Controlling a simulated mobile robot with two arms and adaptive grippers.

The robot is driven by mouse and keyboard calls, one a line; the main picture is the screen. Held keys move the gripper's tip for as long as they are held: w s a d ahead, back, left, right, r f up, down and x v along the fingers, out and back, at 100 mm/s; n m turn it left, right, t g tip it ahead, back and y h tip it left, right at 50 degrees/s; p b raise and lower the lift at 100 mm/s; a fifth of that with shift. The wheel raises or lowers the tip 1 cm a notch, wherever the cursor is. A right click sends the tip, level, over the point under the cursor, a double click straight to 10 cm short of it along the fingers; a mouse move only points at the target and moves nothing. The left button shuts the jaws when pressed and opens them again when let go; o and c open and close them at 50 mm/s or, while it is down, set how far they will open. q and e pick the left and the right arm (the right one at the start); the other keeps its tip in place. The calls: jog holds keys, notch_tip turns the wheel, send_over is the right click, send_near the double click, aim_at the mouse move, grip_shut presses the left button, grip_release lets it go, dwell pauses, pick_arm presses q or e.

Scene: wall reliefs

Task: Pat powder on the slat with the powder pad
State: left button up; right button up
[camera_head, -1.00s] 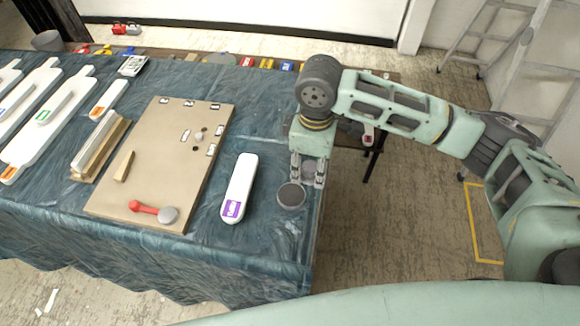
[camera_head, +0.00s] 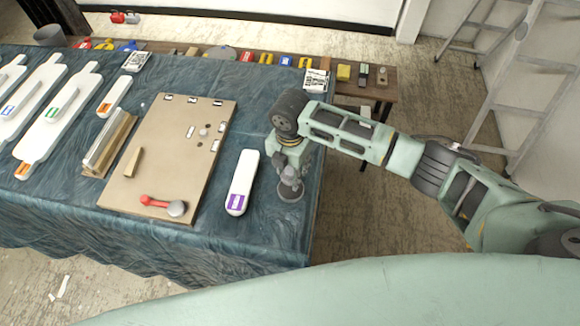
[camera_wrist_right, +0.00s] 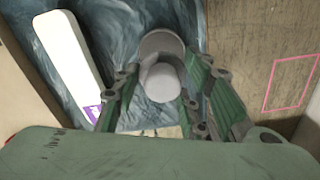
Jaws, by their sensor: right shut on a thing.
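The powder pad, a grey round disc with a knob (camera_head: 290,191), is at the right end of the blue-covered table. My right gripper (camera_head: 289,174) points down over it and is shut on its knob. In the wrist view the pad (camera_wrist_right: 163,42) shows between the fingers (camera_wrist_right: 160,85); whether its underside touches the cloth is unclear. Which piece is the slat is not certain: a long pale bar (camera_head: 106,138) lies along a wooden holder at the left, and a short wooden piece (camera_head: 133,162) lies on the tan board. My left gripper is out of view.
A white rounded piece with a purple label (camera_head: 242,180) lies just left of the pad. The tan board (camera_head: 170,150) holds a red-handled tool (camera_head: 163,204). White labelled pieces (camera_head: 62,115) lie far left. A side table (camera_head: 375,90) stands behind my right arm.

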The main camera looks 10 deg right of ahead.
aim_at(290, 188)
jog(key=shift+f+b, duration=2.9)
jog(key=shift+f, duration=0.15)
jog(key=shift+f, duration=0.45)
jog(key=shift+s+f, duration=0.1)
dwell(0.3)
notch_tip(290, 188, up, 7)
jog(key=p, duration=0.7)
dwell(0.5)
dwell(0.4)
